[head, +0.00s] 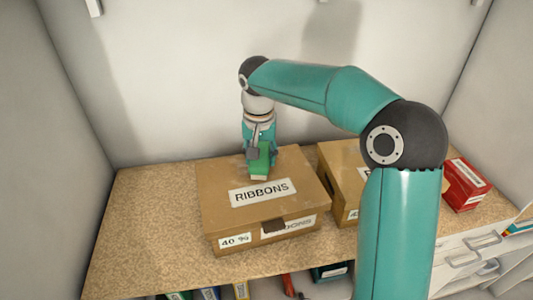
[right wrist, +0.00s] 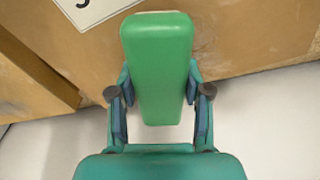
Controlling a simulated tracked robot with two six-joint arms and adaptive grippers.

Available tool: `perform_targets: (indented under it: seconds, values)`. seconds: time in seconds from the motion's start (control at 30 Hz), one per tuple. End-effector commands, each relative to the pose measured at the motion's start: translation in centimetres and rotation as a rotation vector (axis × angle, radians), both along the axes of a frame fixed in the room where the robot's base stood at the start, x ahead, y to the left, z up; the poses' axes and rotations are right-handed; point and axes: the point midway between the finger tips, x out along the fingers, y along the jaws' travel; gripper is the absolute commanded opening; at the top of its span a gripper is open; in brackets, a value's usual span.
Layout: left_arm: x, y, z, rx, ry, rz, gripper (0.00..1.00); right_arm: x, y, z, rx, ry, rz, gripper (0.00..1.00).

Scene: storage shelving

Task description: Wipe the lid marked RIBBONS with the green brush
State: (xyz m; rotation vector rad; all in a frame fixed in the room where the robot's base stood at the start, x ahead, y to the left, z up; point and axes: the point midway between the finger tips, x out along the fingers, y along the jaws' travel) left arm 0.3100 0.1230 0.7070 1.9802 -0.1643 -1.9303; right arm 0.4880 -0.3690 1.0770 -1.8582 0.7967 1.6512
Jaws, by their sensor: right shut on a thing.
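The cardboard box marked RIBBONS (head: 220,207) stands on the speckled shelf top, its lid closed with a white label on top. My right gripper (head: 261,150) is over the back part of that lid, pointing down. It is shut on the green brush (head: 259,160), whose pale lower end is at or just above the lid; I cannot tell if it touches. In the right wrist view the green brush (right wrist: 158,65) sits between both fingers, with the lid (right wrist: 245,30) beyond it. My left gripper is not in view.
A second cardboard box (head: 342,180) stands just right, partly hidden by my right arm. A red box (head: 463,185) is farther right. The shelf top (head: 150,220) is bare on the left. Walls close in the back and sides. Several items show below the front edge.

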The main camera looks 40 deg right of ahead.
Motion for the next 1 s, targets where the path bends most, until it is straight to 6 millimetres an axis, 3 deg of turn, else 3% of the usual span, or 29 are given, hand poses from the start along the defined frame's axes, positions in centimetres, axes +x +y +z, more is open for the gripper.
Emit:
perform_targets:
  seconds: [0.8,1.0]
  values:
    - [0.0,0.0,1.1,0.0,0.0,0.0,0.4,2.4,5.0,-0.2,0.001,0.002,0.002,0.21]
    - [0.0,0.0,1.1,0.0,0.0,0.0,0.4,2.6,5.5,-0.2,0.001,0.001,0.001,0.21]
